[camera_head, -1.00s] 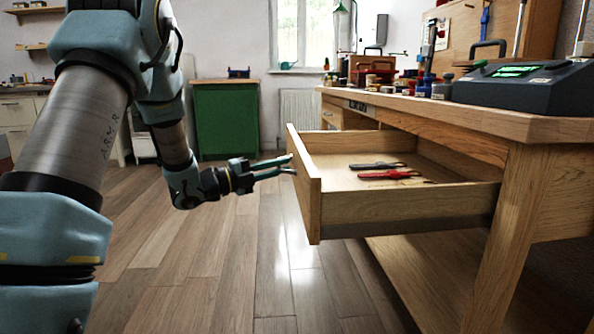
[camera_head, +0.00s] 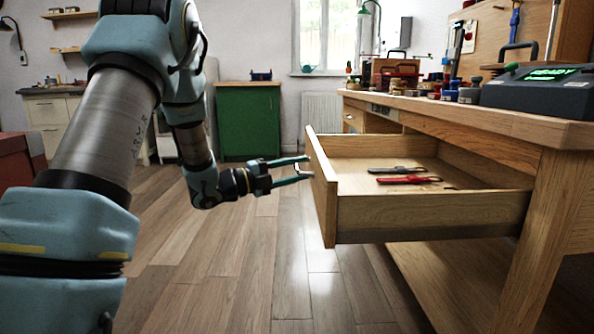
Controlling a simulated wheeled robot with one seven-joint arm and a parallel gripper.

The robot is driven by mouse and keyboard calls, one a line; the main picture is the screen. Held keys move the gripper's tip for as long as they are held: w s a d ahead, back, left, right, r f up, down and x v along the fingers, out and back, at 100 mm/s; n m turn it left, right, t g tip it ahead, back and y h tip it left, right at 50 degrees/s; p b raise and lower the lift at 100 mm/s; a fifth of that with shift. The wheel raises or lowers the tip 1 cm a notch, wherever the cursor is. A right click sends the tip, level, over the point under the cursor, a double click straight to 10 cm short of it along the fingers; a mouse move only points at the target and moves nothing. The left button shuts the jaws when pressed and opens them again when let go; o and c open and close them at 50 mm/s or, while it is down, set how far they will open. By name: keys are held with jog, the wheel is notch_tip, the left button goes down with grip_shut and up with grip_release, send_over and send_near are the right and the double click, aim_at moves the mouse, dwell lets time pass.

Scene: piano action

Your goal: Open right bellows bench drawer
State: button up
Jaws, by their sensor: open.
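The wooden bench drawer (camera_head: 430,217) on the near side of the workbench is pulled well out. A red-handled tool (camera_head: 405,180) and a dark-handled tool (camera_head: 396,170) lie inside it. My gripper (camera_head: 303,169) is to the left of the drawer's front panel (camera_head: 321,187), with its two fingers spread and pointing at the panel's outer face. The fingertips are close to the panel; I cannot tell whether they touch it. The drawer's handle is not clearly visible from here.
The workbench (camera_head: 480,118) carries jars, a red toolbox and a grey device with a green display (camera_head: 545,90). A green cabinet (camera_head: 248,120) stands at the back wall. A red box (camera_head: 18,160) is at the far left. The wooden floor left of the drawer is clear.

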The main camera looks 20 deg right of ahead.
jog(key=a+f+p, duration=0.1)
jog(key=a, duration=0.9)
jog(key=shift+s+a+p, duration=0.15)
jog(key=shift+a+p, duration=0.25)
